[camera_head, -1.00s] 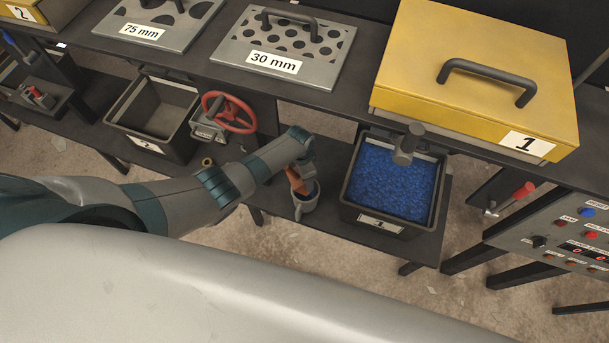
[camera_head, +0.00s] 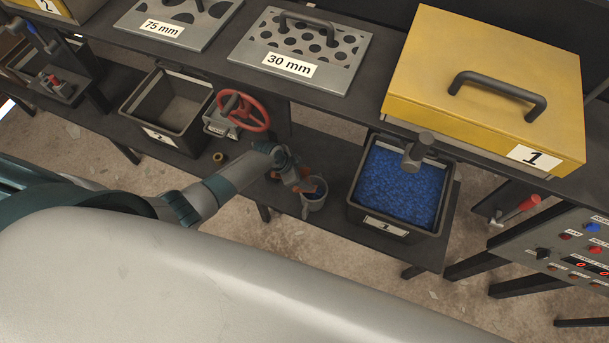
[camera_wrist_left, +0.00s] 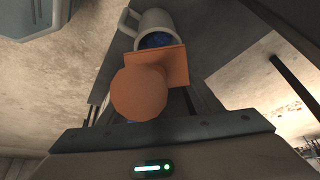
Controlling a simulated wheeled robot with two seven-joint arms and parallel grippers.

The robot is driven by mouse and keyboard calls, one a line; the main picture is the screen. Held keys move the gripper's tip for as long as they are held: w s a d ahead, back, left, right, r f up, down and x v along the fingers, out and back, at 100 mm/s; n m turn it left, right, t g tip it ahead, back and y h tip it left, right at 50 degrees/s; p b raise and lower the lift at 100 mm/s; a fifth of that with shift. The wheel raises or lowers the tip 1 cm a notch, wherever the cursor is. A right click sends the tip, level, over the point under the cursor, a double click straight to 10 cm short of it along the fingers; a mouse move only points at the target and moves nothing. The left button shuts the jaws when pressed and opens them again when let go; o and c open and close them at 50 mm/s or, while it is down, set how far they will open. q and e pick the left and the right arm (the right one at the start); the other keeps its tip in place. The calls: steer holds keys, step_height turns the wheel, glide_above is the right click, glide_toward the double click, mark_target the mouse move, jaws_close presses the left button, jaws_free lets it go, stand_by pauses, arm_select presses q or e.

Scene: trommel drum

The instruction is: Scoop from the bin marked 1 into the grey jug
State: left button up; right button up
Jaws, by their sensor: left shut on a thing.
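The bin marked 1 (camera_head: 358,216) stands on the lower shelf, filled with blue granules (camera_head: 398,185). The grey jug (camera_head: 316,202) stands just left of it, with blue material inside. It also shows in the left wrist view (camera_wrist_left: 152,20), with its handle at the left. My left gripper (camera_head: 297,182) is at the jug's left side. It is shut on an orange scoop (camera_wrist_left: 142,92), whose square part is at the jug's mouth in the wrist view. The scoop's inside is hidden. My right gripper is not in view.
A dark spout (camera_head: 416,152) hangs over the bin's back edge. An empty bin (camera_head: 160,137) and a red handwheel (camera_head: 243,108) are at left. A yellow lidded box (camera_head: 440,60) sits above. A small brass ring (camera_head: 219,158) lies on the shelf.

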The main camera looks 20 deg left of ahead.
arm_select(q)
steer(key=shift+s+a+f+h+b, duration=0.25)
steer(key=shift+s+a+h+b, duration=0.1)
steer(key=shift+b, duration=0.3)
steer(key=shift+s+a+t+h+b, duration=0.1)
steer(key=shift+a+t+h+b, duration=0.15)
steer(key=shift+t+b, duration=0.45)
steer(key=h+b, duration=0.1)
steer(key=b, duration=0.2)
steer(key=s+a+t+b, duration=0.1)
steer(key=b, duration=0.3)
steer(key=shift+r+h, duration=0.3)
steer(key=shift+h, duration=0.1)
steer(key=shift+a+r+b, duration=0.1)
steer(key=shift+r+b, duration=0.1)
steer(key=shift+b, duration=0.25)
steer(key=shift+r, duration=0.15)
